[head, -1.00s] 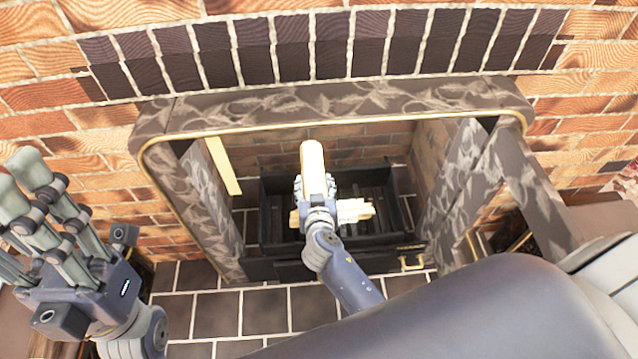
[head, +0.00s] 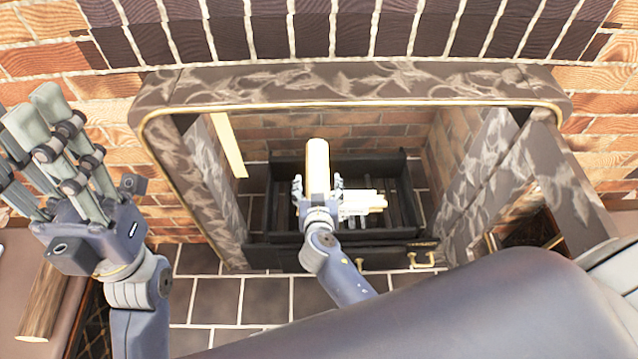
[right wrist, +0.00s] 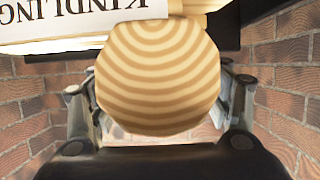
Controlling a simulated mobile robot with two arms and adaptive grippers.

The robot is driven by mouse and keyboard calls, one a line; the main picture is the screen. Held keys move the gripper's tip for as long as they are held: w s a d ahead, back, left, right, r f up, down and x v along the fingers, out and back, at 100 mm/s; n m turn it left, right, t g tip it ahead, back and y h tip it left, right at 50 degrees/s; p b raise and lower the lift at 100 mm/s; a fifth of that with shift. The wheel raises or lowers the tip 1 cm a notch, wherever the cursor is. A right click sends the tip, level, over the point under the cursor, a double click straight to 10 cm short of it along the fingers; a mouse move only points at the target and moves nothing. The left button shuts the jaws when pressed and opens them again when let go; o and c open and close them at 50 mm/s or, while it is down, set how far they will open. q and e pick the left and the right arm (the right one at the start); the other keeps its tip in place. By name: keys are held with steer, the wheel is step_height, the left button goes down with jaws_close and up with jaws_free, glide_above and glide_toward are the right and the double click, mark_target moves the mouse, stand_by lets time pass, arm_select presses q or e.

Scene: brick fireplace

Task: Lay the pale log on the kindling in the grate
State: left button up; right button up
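The pale log (head: 317,160) is over the grate (head: 262,218) in the head view, lying front to back across the kindling (head: 365,199). I cannot tell whether it touches the kindling. My right gripper (head: 318,186) has its fingers spread on either side of the log, with small gaps beside it. In the right wrist view the log's ringed end (right wrist: 160,75) fills the middle between the fingers, and the kindling's printed label (right wrist: 50,22) shows upside down at top left. My left gripper (head: 55,135) is open and empty, outside the fireplace at left.
The patterned stone surround (head: 350,82) frames the opening, with an open panel (head: 560,190) at right. A brown log (head: 48,300) lies at lower left. A drawer with a brass handle (head: 422,260) is below the grate. The tiled hearth (head: 215,300) is clear.

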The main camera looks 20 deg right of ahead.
steer(key=shift+s+r+p, duration=0.15)
steer(key=shift+r+p, duration=0.2)
steer(key=shift+p, duration=0.1)
steer(key=p+v, duration=0.1)
steer(key=v, duration=1)
steer(key=shift+s+a+p, duration=0.2)
steer(key=shift+s+p, duration=0.1)
steer(key=shift+f, duration=0.1)
